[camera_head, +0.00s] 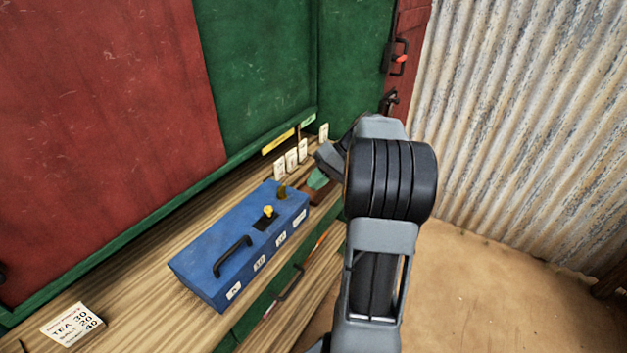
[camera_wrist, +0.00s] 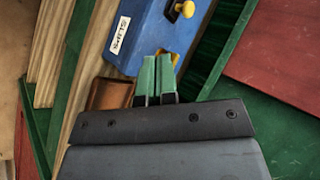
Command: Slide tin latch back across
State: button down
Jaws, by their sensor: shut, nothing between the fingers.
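The tin is a blue box (camera_head: 225,250) on the wooden counter, with a black handle and several white labels along its front edge. Its latch is a yellow knob (camera_head: 268,211) on a black plate on the lid. In the wrist view the tin (camera_wrist: 150,40) shows a label reading "SLIPS", and the yellow knob (camera_wrist: 185,9) is at the top. My gripper (camera_head: 318,180) is at the tin's right end, beyond the knob and apart from it. Its green fingertips (camera_wrist: 157,62) are together and empty, close to the tin's end; whether they touch it I cannot tell.
Several small white cards (camera_head: 291,159) stand behind the tin on the counter (camera_head: 135,290). A price card (camera_head: 73,322) lies at lower left. A brown item (camera_wrist: 108,94) sits beside my fingers. Green and red panels rise behind; a corrugated wall (camera_head: 530,130) is at right.

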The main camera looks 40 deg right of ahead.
aim_at(271, 214)
jog(key=x, duration=0.5)
jog(key=a+r+x, duration=0.1)
jog(key=x, duration=0.2)
jog(key=shift+w+a, duration=0.15)
jog(key=shift+w+a+f+p, duration=0.1)
jog(key=shift+w+a+p, duration=0.1)
jog(key=shift+a, duration=0.25)
jog(key=shift+w+a+p, duration=0.1)
jog(key=shift+a+p, duration=0.05)
jog(key=shift+a, duration=0.35)
